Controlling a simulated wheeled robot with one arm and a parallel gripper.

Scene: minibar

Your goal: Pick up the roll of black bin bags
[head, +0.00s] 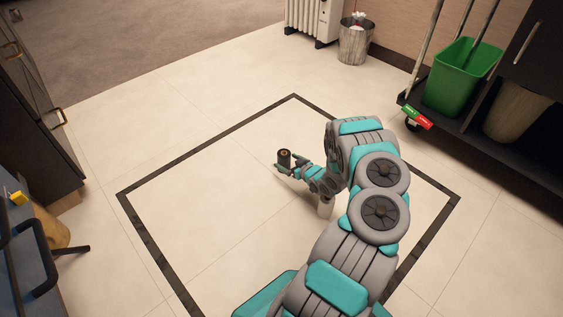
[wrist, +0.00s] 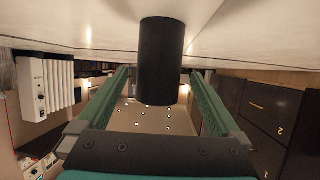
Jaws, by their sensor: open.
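The roll of black bin bags (head: 284,155) stands upright on the pale tiled floor, inside the dark square border, with its brown core showing on top. My gripper (head: 289,166) is low at the floor, with its fingers open on either side of the roll. In the wrist view, which shows the floor at the top, the black roll (wrist: 162,60) is between the two green fingers. Narrow gaps seem to show on both sides, so it does not look gripped. The roll's lower part is partly hidden by the fingers in the head view.
A cart with a green bucket (head: 460,78) is at the right. A metal bin (head: 356,42) and white radiator (head: 313,18) are at the back. Dark cabinets line the left. Floor around the roll is clear.

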